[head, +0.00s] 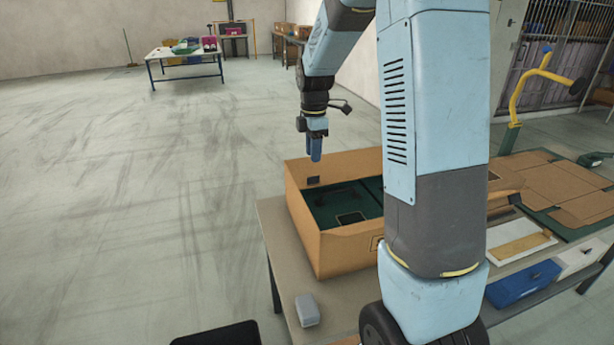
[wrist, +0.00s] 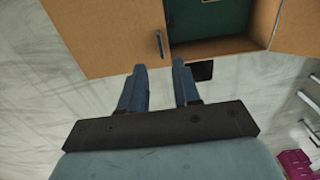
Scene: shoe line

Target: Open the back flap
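A brown cardboard box (head: 345,250) with a dark green interior (head: 325,200) stands on the work table, its top open in the head view. A brown panel at its back (head: 345,165) rises above the green interior and bears a small dark patch. I cannot tell for sure whether this panel is the back flap or the wall. In the wrist view, brown panels (wrist: 105,35) spread to the left and right of the opening. My gripper (head: 315,158) points down close to the back panel. Its two blue fingers (wrist: 160,75) are apart, with nothing seen between them.
My arm hides the box's right side. Open floor (head: 150,200) lies left. A white table (head: 185,62) stands far back.

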